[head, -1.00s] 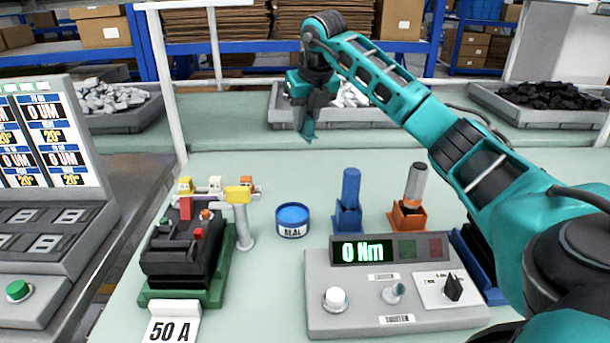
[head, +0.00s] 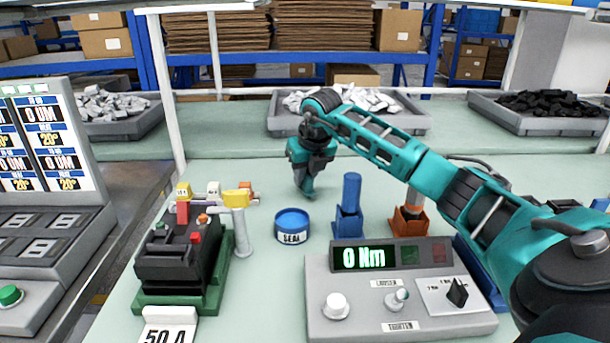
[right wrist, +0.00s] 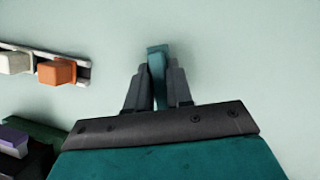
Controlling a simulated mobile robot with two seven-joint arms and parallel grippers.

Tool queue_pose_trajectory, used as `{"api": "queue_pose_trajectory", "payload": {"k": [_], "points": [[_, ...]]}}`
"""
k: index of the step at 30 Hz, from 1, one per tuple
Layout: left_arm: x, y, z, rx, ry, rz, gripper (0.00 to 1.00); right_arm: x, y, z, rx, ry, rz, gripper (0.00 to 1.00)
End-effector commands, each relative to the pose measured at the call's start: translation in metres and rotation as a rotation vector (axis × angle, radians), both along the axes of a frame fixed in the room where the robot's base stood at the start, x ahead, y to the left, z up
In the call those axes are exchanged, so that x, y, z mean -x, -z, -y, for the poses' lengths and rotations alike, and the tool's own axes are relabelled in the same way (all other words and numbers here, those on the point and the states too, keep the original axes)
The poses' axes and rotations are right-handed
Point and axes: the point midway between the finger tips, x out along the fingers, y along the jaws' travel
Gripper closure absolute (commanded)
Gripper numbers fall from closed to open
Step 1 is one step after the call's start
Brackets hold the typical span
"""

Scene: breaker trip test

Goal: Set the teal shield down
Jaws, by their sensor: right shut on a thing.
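My right gripper (head: 307,188) hangs low over the bench, behind the blue SEAL tin and left of the blue upright driver. It points down. In the right wrist view its two dark fingers (right wrist: 158,88) are shut on the teal shield (right wrist: 157,62), a small narrow teal piece sticking out between them. In the head view the shield is hard to tell from the teal gripper, and I cannot tell whether it touches the bench. My left gripper is not in view.
The blue SEAL tin (head: 293,226) stands just in front of the gripper. A black breaker (head: 180,255) on a green base and a post with a yellow head (head: 237,200) are at left. The torque box (head: 400,295) is in front. Bare bench (head: 265,170) lies around the gripper.

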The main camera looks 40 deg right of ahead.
Motion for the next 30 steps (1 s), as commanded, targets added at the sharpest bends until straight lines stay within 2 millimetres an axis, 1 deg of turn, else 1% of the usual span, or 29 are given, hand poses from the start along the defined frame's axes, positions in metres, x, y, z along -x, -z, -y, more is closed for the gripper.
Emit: {"api": "queue_pose_trajectory", "payload": {"k": [5, 6, 14, 20, 23, 26, 29, 30], "points": [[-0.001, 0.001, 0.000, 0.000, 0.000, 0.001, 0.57, 0.000, 0.003, 0.000, 0.000, 0.000, -0.001, 1.00], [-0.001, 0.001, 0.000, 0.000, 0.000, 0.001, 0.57, 0.000, 0.004, 0.000, 0.000, 0.000, 0.000, 0.78], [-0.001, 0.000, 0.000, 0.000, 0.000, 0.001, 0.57, 0.000, 0.003, 0.000, 0.000, 0.000, -0.001, 0.54], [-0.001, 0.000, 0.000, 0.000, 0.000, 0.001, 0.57, 0.000, 0.003, 0.000, 0.000, 0.000, -0.001, 0.54], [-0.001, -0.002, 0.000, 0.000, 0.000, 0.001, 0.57, 0.000, -0.002, 0.000, 0.000, 0.000, 0.000, 0.54], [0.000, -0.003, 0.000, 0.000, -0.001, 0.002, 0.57, 0.004, -0.012, -0.001, 0.002, -0.001, 0.001, 0.54], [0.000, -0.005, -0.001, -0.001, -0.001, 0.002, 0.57, 0.011, -0.030, -0.003, 0.002, -0.001, 0.002, 0.54], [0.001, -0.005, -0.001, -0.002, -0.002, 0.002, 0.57, 0.014, -0.039, -0.004, 0.003, -0.001, 0.004, 0.54]]}}
